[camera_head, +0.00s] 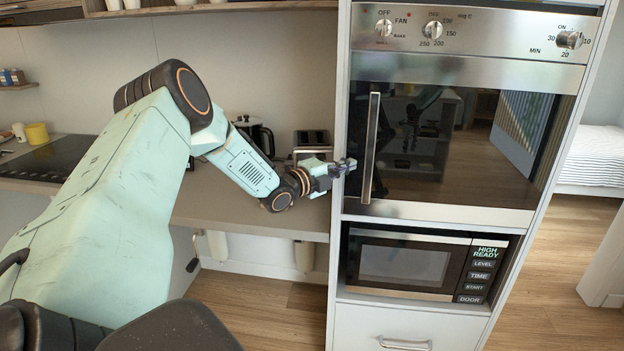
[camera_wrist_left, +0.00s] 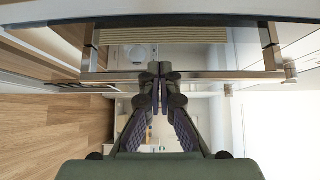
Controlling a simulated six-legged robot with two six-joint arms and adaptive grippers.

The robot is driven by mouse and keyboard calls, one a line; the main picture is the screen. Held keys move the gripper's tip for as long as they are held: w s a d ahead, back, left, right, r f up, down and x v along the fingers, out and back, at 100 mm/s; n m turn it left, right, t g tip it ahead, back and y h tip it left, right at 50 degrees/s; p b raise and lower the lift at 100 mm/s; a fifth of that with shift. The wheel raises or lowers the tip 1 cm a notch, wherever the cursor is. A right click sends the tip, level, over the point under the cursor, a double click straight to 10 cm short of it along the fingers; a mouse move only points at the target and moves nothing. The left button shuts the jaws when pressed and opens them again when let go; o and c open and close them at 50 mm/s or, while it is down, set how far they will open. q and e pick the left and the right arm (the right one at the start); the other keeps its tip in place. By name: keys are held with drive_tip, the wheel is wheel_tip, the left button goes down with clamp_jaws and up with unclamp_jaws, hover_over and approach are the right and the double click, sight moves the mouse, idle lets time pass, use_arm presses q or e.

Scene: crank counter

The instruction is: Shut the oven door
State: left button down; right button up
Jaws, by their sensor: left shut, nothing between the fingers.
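The oven door (camera_head: 480,205) has dark reflective glass in a steel frame, with an upright bar handle (camera_head: 371,147) along its left side. The door looks flush with the tall white cabinet, or almost so; I cannot tell whether a thin gap remains. My left gripper (camera_head: 349,165) is shut and empty, just left of the handle at about its mid-height. In the left wrist view, the shut fingertips (camera_wrist_left: 159,70) overlap the handle bar (camera_wrist_left: 215,75); whether they touch it is unclear. My right gripper is in neither view.
The oven's control panel (camera_head: 475,30) with knobs is above the door, and a microwave (camera_head: 405,262) is below it. A counter (camera_head: 240,212) on the left carries a toaster (camera_head: 312,140), a kettle (camera_head: 256,134) and a black hob (camera_head: 55,155). Open wooden floor (camera_head: 555,285) lies at right.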

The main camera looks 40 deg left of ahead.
use_arm(q)
drive_tip(key=s+a+p, duration=0.1)
drive_tip(key=s+p, duration=0.4)
drive_tip(key=s, duration=0.4)
drive_tip(key=shift+s+a, duration=0.15)
drive_tip(key=shift+s, duration=0.15)
idle(0.3)
idle(0.3)
